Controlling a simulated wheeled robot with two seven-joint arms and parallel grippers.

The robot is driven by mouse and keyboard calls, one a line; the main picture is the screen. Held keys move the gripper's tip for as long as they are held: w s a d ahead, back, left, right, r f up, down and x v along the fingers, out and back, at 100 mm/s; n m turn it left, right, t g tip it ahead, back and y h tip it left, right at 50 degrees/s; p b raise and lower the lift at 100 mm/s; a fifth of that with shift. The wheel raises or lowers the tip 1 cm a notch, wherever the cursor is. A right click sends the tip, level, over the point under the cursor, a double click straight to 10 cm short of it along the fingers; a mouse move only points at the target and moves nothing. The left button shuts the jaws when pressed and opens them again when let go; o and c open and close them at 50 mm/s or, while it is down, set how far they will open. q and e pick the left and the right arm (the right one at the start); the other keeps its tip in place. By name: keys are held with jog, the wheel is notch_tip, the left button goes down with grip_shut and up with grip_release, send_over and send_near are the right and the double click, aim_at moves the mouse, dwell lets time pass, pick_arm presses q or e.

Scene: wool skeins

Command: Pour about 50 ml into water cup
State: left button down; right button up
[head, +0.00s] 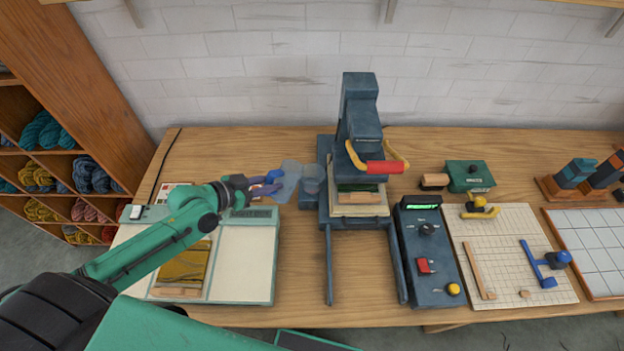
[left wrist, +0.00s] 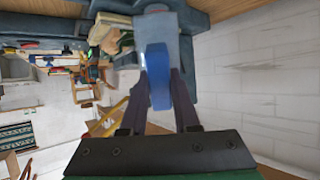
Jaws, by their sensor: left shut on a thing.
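My left gripper (head: 262,187) is shut on the blue handle of a clear, greyish jug (head: 287,181). In the left wrist view the blue handle (left wrist: 158,78) sits between the two dark fingers, with the jug's pale body (left wrist: 157,32) beyond it. The jug looks tilted toward the right and is held above the table. I cannot tell whether the two touch, or see any water level or stream. My right gripper is not in view.
The press (head: 359,115) with a red-and-yellow handle stands behind. A control box (head: 428,262) and gridded board (head: 510,250) lie to the right. A scale-like green-and-white panel (head: 247,262) lies under my left arm. Wool shelves (head: 55,160) stand at left.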

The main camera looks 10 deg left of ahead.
pick_arm(q)
jog(key=shift+s+a+f+t+h+b, duration=0.3)
jog(key=shift+f+b, duration=0.6)
jog(key=shift+b, duration=0.95)
jog(key=shift+s+a+f+t+h+b, duration=0.15)
jog(key=shift+s+f+t+h+b, duration=0.25)
jog(key=shift+f+b, duration=1)
jog(key=shift+s+a+f+t+h+b, duration=0.25)
jog(key=shift+f+t+b, duration=0.2)
jog(key=shift+b, duration=1.9)
jog(key=shift+s+a+r+t+h+b, duration=0.15)
jog(key=shift+a+t+h+b, duration=0.1)
jog(key=shift+t+h+b, duration=0.4)
jog(key=shift+s+r+t, duration=0.1)
jog(key=shift+r+t, duration=0.2)
